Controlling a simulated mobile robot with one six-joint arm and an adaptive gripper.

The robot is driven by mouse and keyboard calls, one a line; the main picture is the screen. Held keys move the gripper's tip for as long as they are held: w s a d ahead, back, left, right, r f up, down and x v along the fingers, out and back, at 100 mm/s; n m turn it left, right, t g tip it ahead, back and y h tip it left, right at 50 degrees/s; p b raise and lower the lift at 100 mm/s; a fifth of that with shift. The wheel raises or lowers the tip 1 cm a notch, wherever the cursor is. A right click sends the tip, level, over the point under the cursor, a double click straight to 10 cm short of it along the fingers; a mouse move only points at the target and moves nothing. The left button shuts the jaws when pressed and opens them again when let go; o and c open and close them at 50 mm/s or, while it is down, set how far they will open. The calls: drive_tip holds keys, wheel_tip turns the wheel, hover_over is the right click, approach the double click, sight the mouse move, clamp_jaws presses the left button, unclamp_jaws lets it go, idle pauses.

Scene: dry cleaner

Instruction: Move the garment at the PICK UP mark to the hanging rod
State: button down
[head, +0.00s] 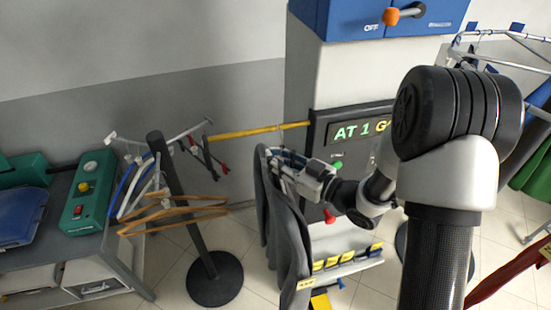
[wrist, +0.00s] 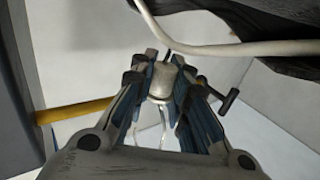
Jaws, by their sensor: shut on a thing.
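A grey garment (head: 284,235) hangs below my gripper (head: 273,160) in the head view, long and upright, in front of the dark display panel. A yellow tag (head: 305,284) shows near its lower edge. In the wrist view my gripper (wrist: 160,82) is shut on a small pale piece between its fingers, apparently part of the hanger. A white curved bar (wrist: 220,48) and dark cloth (wrist: 280,25) show at upper right there. A metal rod (head: 180,134) at the left carries hangers. I cannot read a PICK UP mark.
A yellow bar (head: 245,133) runs behind the garment. A black post (head: 178,195) on a round base (head: 214,279) stands left of it. A bench with a green control box (head: 88,200) is at far left. A rack (head: 500,35) with garments is at right. A lit panel (head: 355,131) stands behind my arm.

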drive_tip(key=shift+w+a+b, duration=0.1)
drive_tip(key=shift+w+a, duration=0.2)
drive_tip(key=shift+w, duration=0.65)
drive_tip(key=shift+w+a+b, duration=0.15)
drive_tip(key=shift+w+a, duration=0.1)
drive_tip(key=shift+w, duration=0.75)
drive_tip(key=shift+w+a+b, duration=0.1)
drive_tip(key=shift+w+a, duration=0.2)
drive_tip(key=shift+w, duration=0.65)
drive_tip(key=shift+f, duration=0.15)
drive_tip(key=shift+f+b, duration=1.45)
drive_tip(key=shift+b, duration=0.25)
drive_tip(key=shift+f+b, duration=0.15)
drive_tip(key=shift+b, duration=0.15)
drive_tip(key=c, duration=1.3)
unclamp_jaws()
drive_tip(key=shift+c, duration=0.2)
drive_tip(key=shift+f, duration=0.1)
